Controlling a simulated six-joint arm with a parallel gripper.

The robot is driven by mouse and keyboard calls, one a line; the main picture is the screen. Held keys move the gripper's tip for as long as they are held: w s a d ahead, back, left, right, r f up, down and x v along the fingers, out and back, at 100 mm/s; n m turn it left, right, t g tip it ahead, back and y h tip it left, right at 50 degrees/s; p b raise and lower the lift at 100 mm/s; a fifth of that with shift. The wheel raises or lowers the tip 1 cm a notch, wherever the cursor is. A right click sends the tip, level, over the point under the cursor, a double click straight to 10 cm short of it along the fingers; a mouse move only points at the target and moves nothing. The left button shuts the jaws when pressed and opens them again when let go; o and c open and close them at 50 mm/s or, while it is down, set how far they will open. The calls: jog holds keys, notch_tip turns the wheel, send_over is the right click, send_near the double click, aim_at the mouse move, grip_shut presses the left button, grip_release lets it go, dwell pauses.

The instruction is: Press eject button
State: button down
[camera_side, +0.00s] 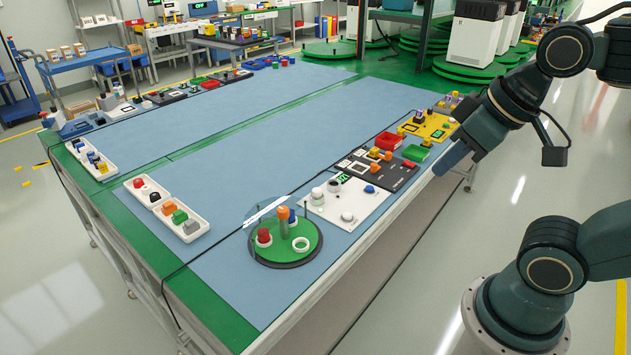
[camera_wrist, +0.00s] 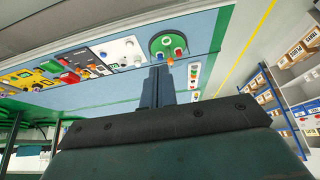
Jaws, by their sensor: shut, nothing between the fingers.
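No label reading "eject" is legible, so I cannot tell which button it is. A white panel (camera_side: 345,204) has a small green display, white round knobs and a blue button (camera_side: 369,189). Beside it, a dark panel (camera_side: 376,174) carries orange knobs. A yellow panel (camera_side: 428,128) with raised parts lies farther back. A round green turntable (camera_side: 270,248) holds a red piece, an orange-topped grey post and a white ring. My gripper (camera_side: 437,172) is shut and empty, raised off the table's right edge, apart from the panels. In the wrist view, its fingers (camera_wrist: 158,72) are together.
A red bin (camera_side: 387,141) and a green bin (camera_side: 415,153) stand among the panels. White trays of coloured blocks (camera_side: 166,208) lie at the table's left. The blue mat (camera_side: 250,150) is broadly clear in the middle. Shelves with boxes (camera_wrist: 285,95) stand beyond the table.

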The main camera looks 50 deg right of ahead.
jog(key=shift+w, duration=0.1)
jog(key=m+t+y, duration=0.1)
jog(key=m+t, duration=0.3)
jog(key=m, duration=0.4)
send_over(351, 216)
notch_tip(351, 216, down, 23)
jog(key=shift+f, duration=4.3)
